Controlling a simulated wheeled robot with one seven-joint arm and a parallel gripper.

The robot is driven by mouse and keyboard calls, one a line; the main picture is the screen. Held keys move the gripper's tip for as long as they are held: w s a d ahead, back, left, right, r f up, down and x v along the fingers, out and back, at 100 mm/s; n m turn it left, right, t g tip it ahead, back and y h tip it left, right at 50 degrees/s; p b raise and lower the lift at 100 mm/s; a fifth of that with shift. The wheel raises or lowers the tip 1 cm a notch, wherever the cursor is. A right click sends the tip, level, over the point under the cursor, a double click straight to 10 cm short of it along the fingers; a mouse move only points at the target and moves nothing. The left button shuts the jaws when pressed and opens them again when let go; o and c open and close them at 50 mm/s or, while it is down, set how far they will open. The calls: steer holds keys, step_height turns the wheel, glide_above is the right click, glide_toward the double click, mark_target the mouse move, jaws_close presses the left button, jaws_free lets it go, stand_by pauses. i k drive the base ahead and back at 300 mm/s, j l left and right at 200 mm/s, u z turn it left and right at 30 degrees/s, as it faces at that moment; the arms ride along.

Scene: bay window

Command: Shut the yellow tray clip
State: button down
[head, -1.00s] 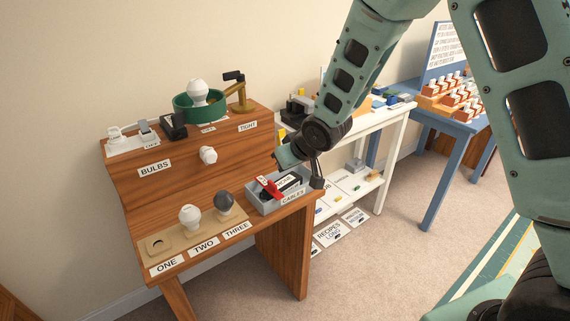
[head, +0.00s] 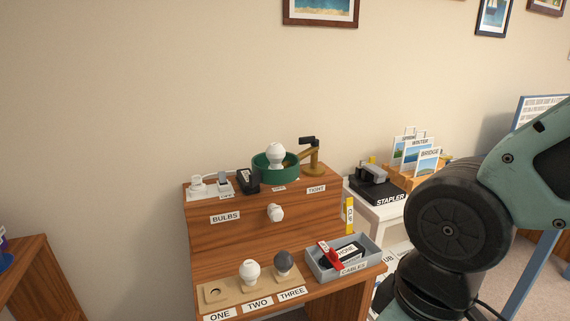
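A yellow upright piece (head: 348,213), which seems to be the clip, stands at the right side of the wooden desk's raised part, just behind the grey cables tray. It bears a small white label that appears to read CLIP. I cannot tell whether it is open or shut. The grey tray (head: 373,259) sits on the lower desk top at the right, holding a red item (head: 329,254) and a black item labelled PHONE (head: 346,254). My gripper is out of view; only my arm shows at the right.
The wooden desk (head: 240,243) holds a bulb board (head: 235,291) in front and a green ring holder (head: 262,171) with a bulb on top. A black stapler box (head: 372,192) stands on the white table behind right. My arm covers the right side.

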mark_target(348, 205)
steer(key=i+l+u, duration=0.1)
steer(key=i+u, duration=0.15)
steer(key=i, duration=0.15)
steer(key=i+l+u, duration=0.3)
steer(key=i+j, duration=0.1)
